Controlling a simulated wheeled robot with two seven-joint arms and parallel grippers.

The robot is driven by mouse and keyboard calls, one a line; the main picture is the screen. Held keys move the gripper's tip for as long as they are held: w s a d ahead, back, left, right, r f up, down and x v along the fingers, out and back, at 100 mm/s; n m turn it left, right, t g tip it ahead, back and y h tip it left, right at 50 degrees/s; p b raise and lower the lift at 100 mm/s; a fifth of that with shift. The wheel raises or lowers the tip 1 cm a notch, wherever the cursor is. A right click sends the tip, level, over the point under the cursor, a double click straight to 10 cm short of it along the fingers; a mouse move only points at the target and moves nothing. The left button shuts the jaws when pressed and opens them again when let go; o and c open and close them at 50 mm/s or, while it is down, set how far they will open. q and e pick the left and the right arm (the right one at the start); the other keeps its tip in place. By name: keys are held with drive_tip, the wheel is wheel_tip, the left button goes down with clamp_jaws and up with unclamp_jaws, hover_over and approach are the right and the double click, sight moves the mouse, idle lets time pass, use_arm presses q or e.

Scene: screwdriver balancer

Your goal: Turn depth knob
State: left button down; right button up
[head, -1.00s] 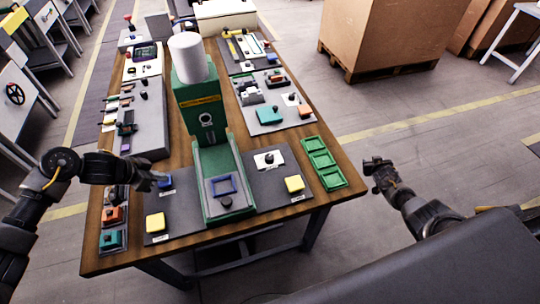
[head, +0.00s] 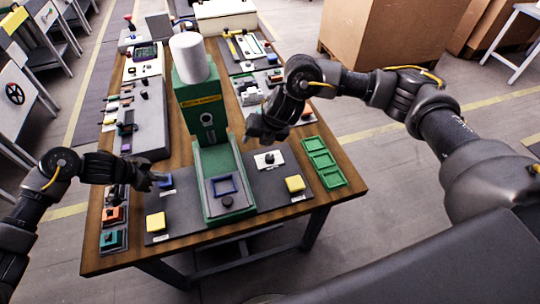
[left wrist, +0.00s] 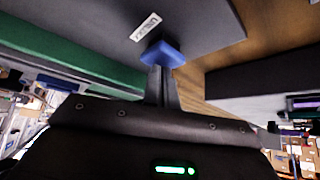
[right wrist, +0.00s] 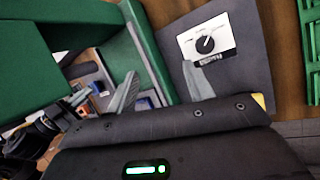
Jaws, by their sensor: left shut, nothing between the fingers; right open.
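The depth knob is a black dial on a white plate (head: 276,162), right of the green machine; it shows clearly in the right wrist view (right wrist: 205,45), its pointer toward the upper right. My right gripper (head: 256,140) is open and empty, just behind and above the plate. In the right wrist view the fingers (right wrist: 160,86) are spread, the right finger near the plate's lower edge; contact cannot be told. My left gripper (head: 158,179) is shut and empty at a blue button (left wrist: 163,53) on the left panel; its fingertips appear at or very near the button.
The green machine (head: 200,100) with a white cylinder stands mid-table. A yellow button (head: 295,184) lies in front of the knob plate, green trays (head: 320,160) to its right. Several parts lie on boards behind. My right arm passes over the table's right side.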

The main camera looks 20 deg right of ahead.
sight(270, 157)
use_arm(q)
drive_tip(key=shift+s, duration=0.1)
use_arm(e)
drive_tip(key=s+d+n+h, duration=0.3)
drive_tip(key=s+d+n, duration=0.1)
drive_tip(key=d+n, duration=0.1)
drive_tip(key=x, duration=1.1)
drive_tip(key=shift+w+a+f, duration=0.2)
drive_tip(key=shift+w+a, duration=0.1)
drive_tip(key=shift+c, duration=0.4)
drive_tip(key=c, duration=0.9)
drive_tip(key=shift+n, duration=0.3)
drive_tip(key=shift+n, duration=0.3)
drive_tip(key=n+y, duration=0.1)
drive_tip(key=n, duration=0.2)
drive_tip(key=shift+d+n+y, duration=0.15)
drive_tip(key=shift+n+y, duration=0.15)
drive_tip(key=shift+y, duration=0.1)
drive_tip(key=shift+w+n+g+y, duration=0.1)
drive_tip(key=shift+n+g+y, duration=0.25)
drive_tip(key=shift+n, duration=0.7)
drive_tip(key=shift+n+g+y, duration=0.35)
drive_tip(key=shift+n, duration=0.7)
